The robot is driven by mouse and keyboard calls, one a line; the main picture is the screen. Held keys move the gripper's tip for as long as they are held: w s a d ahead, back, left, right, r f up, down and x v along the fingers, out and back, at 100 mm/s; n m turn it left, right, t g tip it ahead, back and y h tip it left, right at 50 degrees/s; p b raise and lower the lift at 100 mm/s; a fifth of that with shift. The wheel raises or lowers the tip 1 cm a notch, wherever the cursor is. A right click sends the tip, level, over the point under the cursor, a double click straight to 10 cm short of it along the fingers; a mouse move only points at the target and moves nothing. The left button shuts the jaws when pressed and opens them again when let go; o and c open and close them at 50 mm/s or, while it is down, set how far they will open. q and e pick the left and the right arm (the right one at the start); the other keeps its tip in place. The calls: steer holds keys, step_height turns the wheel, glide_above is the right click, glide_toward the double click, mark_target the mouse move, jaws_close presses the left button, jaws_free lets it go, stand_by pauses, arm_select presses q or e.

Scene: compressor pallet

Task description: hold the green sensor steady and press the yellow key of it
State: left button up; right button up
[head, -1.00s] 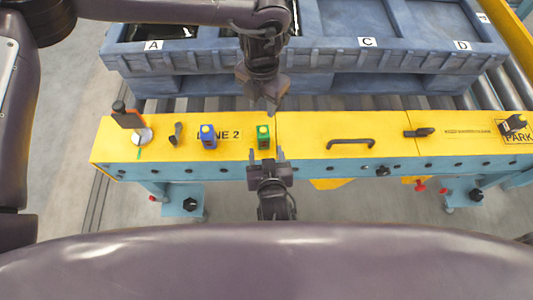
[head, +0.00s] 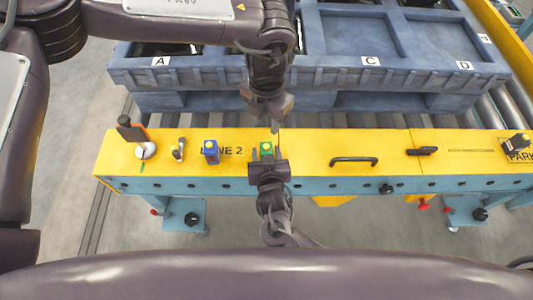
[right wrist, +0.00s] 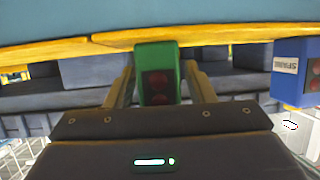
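The green sensor (head: 266,147) stands on the yellow board, right of the LINE 2 lettering. Its yellow key is on top, too small to see clearly. My right gripper (head: 267,154) is open at the board's front edge, its two fingers on either side of the sensor. In the right wrist view, the green sensor (right wrist: 157,78) is between the fingers, with a small gap visible at each side. My left gripper (head: 274,128) points down just behind and above the sensor, its tips close together and apparently shut on nothing.
A blue sensor (head: 211,152) stands to the left, also in the right wrist view (right wrist: 300,75). The yellow board (head: 310,146) also bears a black handle (head: 354,161) to the right. A blue-grey crate (head: 330,75) stands behind the board.

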arm_select(q)
steer(key=shift+c, duration=0.3)
arm_select(e)
steer(key=c, duration=0.9)
arm_select(q)
jaws_close()
arm_select(e)
steer(key=shift+o, duration=0.2)
stand_by(0.4)
